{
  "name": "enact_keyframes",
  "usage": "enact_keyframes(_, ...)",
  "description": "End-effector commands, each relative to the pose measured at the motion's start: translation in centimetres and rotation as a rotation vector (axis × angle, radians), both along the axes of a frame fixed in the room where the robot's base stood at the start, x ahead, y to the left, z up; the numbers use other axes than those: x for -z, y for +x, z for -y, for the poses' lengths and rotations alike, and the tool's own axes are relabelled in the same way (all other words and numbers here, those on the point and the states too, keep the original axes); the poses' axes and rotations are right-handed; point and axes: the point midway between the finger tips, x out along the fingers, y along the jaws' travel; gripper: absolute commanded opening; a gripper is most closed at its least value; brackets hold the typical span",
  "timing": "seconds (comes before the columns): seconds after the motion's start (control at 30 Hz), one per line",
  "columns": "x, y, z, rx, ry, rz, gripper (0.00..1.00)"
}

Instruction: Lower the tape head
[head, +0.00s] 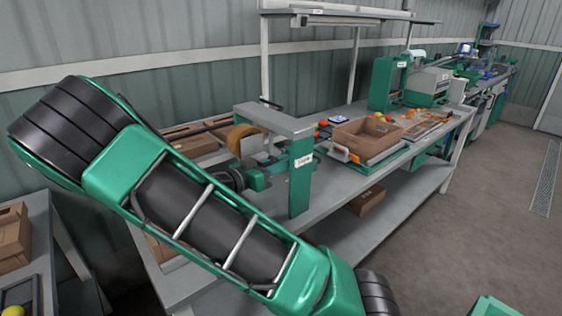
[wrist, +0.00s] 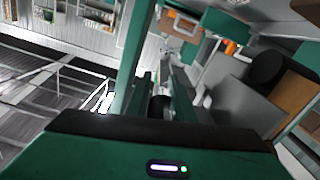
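The tape head is a grey arm (head: 278,120) on a green upright (head: 300,180) with a white label, standing at the near end of the bench. An orange-brown tape roll (head: 243,138) sits at its left, beneath or beside the grey arm. My green and black arm crosses the foreground of the head view and hides part of the bench's near end. My gripper is close to the upright, but its fingertips cannot be made out there. In the wrist view my green wrist housing fills the bottom, and dark parts beyond it (wrist: 160,105) do not show clearly whether the fingers are apart.
An open cardboard box (head: 366,137) stands on the bench (head: 395,160) behind the tape head. Further back are an orange rack (head: 425,128) and a green machine frame (head: 388,84). Cardboard boxes (head: 12,237) lie at the left.

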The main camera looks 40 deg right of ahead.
Motion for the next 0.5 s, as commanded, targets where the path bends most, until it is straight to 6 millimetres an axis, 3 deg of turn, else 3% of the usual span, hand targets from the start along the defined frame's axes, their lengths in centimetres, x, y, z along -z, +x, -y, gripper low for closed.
enact_keyframes(0.27,-0.2,-0.1,-0.3,0.002,-0.002,0.002,0.22)
enact_keyframes(0.5,-0.1,0.1,-3.7,-0.002,-0.002,0.001,0.22)
